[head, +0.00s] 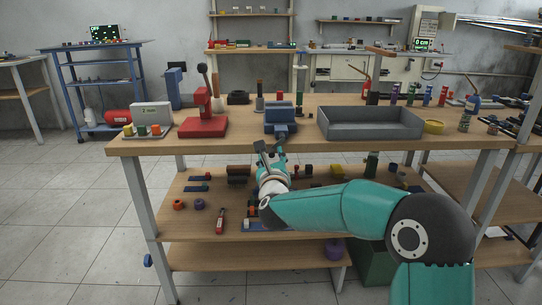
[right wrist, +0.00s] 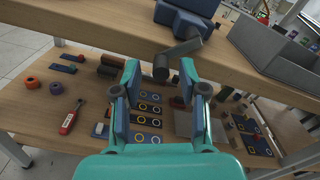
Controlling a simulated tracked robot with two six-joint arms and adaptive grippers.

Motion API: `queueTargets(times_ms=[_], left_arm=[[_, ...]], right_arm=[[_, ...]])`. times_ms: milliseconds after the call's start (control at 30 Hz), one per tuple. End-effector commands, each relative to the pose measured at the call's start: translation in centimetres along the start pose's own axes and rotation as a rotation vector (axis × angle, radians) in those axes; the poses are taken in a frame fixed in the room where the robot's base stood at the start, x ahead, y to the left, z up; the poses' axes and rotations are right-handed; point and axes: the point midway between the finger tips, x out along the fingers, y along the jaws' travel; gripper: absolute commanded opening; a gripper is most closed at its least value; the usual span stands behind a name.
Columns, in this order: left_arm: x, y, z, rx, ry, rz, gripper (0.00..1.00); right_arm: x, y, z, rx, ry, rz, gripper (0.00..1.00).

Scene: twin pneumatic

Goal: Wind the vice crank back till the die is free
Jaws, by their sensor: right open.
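The blue vice (head: 281,116) stands at the front edge of the upper bench top, near its middle. Its lower body (right wrist: 184,20) shows at the top of the right wrist view. The grey crank (right wrist: 180,50) hangs from the vice in front of the bench edge, with a dark cylindrical knob (right wrist: 161,69) at its end. My right gripper (head: 270,151) is just below and in front of the vice. In the right wrist view its open fingers (right wrist: 160,84) stand on either side of the knob, with gaps between. I cannot make out the die. My left gripper is not in view.
A grey tray (head: 370,136) lies right of the vice, and a red press (head: 203,127) stands to the left. The bench edge (right wrist: 105,45) runs close above my gripper. The lower shelf (head: 330,215) holds several small parts.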

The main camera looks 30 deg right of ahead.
Motion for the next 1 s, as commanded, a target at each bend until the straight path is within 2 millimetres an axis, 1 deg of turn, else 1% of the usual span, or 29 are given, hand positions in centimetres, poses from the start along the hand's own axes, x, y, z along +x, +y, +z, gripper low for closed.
queueTargets(times_ms=[33, 167, 467, 500, 567, 733, 833, 867, 1000], left_arm=[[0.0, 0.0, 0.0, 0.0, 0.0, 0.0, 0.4], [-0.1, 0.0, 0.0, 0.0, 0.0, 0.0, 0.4], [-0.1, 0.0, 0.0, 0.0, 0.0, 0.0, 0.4], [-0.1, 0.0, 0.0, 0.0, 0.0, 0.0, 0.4], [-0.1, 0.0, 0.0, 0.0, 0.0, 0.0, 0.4], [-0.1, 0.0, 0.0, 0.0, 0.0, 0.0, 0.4], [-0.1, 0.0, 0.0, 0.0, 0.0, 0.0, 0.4], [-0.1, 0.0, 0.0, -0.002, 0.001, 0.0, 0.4], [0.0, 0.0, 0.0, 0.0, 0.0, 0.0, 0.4]], right_arm=[[0.6, 0.0, 0.0, 0.0, 0.001, 0.0, 0.42], [1.4, -0.1, 0.0, 0.0, 0.0, -0.001, 0.42], [1.6, -0.1, 0.0, 0.0, 0.0, 0.0, 0.42], [1.6, -0.1, 0.0, 0.0, 0.0, 0.0, 0.39], [1.6, -0.1, 0.0, 0.0, 0.0, 0.0, 0.29], [1.5, -0.1, -0.1, 0.0, 0.0, 0.0, 0.01], [1.5, -0.1, -0.1, -0.001, 0.001, 0.0, 0.0], [1.3, 0.3, 0.1, 0.0, 0.0, 0.002, 0.0], [1.5, 0.1, -0.1, -0.006, 0.001, 0.002, 0.0]])
